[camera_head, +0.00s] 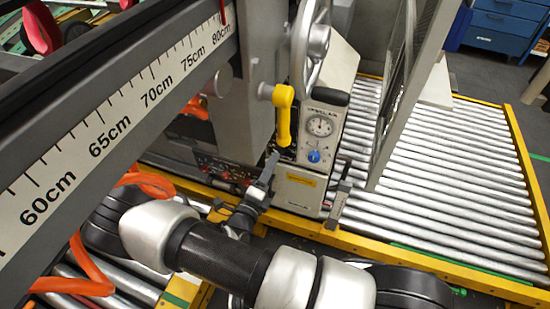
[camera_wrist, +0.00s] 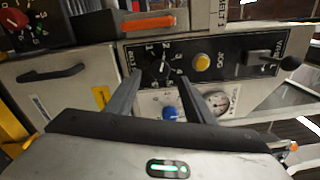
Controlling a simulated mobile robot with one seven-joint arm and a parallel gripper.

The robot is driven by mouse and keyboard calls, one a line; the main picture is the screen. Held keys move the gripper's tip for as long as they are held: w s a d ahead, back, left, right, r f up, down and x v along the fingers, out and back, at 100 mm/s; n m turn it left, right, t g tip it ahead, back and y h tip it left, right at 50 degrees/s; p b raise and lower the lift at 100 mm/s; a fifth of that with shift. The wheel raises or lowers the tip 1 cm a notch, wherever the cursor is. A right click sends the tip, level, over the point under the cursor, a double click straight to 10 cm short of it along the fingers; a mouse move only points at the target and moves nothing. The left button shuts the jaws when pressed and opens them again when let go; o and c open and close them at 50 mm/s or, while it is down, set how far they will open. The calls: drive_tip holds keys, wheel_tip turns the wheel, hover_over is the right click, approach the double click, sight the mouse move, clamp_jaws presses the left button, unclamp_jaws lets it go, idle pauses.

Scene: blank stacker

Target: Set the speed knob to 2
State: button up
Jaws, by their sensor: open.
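The speed knob (camera_wrist: 159,67) is a small dark dial on the black control panel in the wrist view, ringed by white numbers. Its pointer is too small to read surely. My gripper (camera_wrist: 160,78) is open, with its two dark fingers pointing at the panel, one low on each side of the knob. The knob appears between the fingertips, and I see no contact. In the head view my gripper (camera_head: 309,160) is spread in front of the machine's panel, and the speed knob cannot be made out there.
A yellow button (camera_wrist: 202,63) and a black lever (camera_wrist: 262,57) sit right of the knob. A blue knob (camera_wrist: 171,114) and a round gauge (camera_wrist: 217,103) are below. In the head view a yellow handle (camera_head: 283,118) juts out above, and a roller conveyor (camera_head: 440,190) lies right.

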drive_tip(key=v, duration=1.2)
drive_tip(key=shift+s, duration=0.35)
